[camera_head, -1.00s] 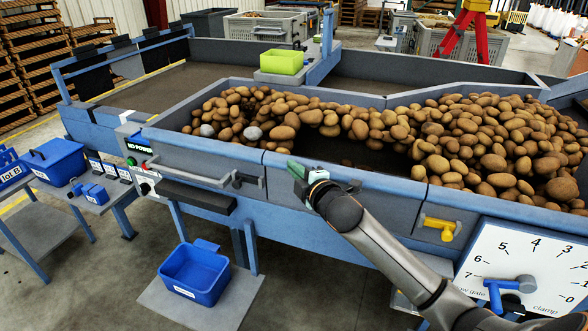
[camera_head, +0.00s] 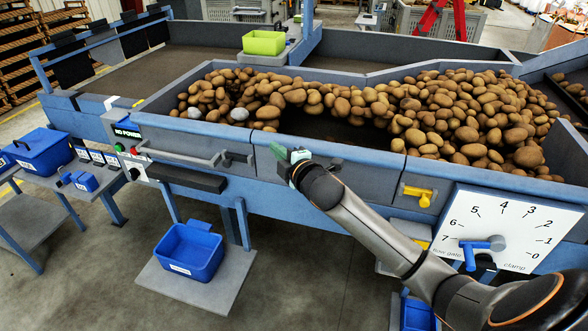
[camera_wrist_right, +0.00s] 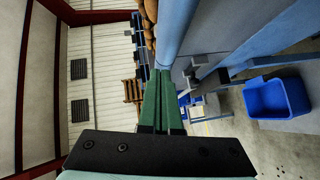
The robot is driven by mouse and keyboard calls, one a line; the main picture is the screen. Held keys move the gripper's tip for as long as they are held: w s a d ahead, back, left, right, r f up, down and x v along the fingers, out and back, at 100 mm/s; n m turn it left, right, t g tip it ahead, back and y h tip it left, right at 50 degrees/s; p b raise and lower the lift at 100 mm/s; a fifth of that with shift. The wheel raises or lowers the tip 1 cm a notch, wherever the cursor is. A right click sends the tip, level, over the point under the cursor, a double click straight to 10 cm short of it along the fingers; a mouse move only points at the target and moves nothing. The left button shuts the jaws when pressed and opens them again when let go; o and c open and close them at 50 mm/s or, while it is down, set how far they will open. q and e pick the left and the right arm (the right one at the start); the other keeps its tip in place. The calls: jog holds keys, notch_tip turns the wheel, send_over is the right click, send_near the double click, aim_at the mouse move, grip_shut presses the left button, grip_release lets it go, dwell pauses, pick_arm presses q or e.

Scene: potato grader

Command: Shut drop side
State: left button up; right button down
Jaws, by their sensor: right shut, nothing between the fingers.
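The drop side appears to be the grey front panel (camera_head: 195,148) at the left end of the potato trough. It stands upright, about in line with the wall beside it. It carries a long grey bar handle (camera_head: 182,157) and a dark latch (camera_head: 238,157) at its right end. My right gripper (camera_head: 284,153) is shut and empty, just right of the panel's seam, in front of the middle wall section. I cannot tell if it touches the wall. Its green fingers (camera_wrist_right: 161,105) lie together in the wrist view. My left gripper is out of view.
Potatoes (camera_head: 440,110) fill the trough behind the wall. A yellow latch (camera_head: 418,195) and a dial with a blue lever (camera_head: 485,243) are at right. A blue bin (camera_head: 188,252) stands on a low platform. A black bar (camera_head: 187,178) juts below the panel.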

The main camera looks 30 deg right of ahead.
jog(key=s+r+b, duration=0.1)
jog(key=s+r, duration=0.1)
jog(key=s, duration=0.8)
jog(key=s+a+f+m+g+y, duration=0.1)
jog(key=s+a+f+m, duration=0.15)
jog(key=f, duration=0.45)
jog(key=s+a+f+m+g, duration=0.2)
jog(key=s+f, duration=0.1)
jog(key=f, duration=0.3)
jog(key=s+a+f+m+g+y, duration=0.1)
jog(key=s+a+f+m, duration=0.15)
jog(key=f, duration=0.45)
jog(key=s+a+f+m+g, duration=0.1)
jog(key=s+a+f+m, duration=0.2)
jog(key=s+f, duration=0.3)
jog(key=s+a+f+m+g+y, duration=0.1)
jog(key=s+a+f+m+g, duration=0.1)
jog(key=s+a+f, duration=0.3)
jog(key=s+f+m, duration=0.1)
jog(key=s, duration=0.2)
jog(key=shift+s+f, duration=0.2)
jog(key=shift+s, duration=0.2)
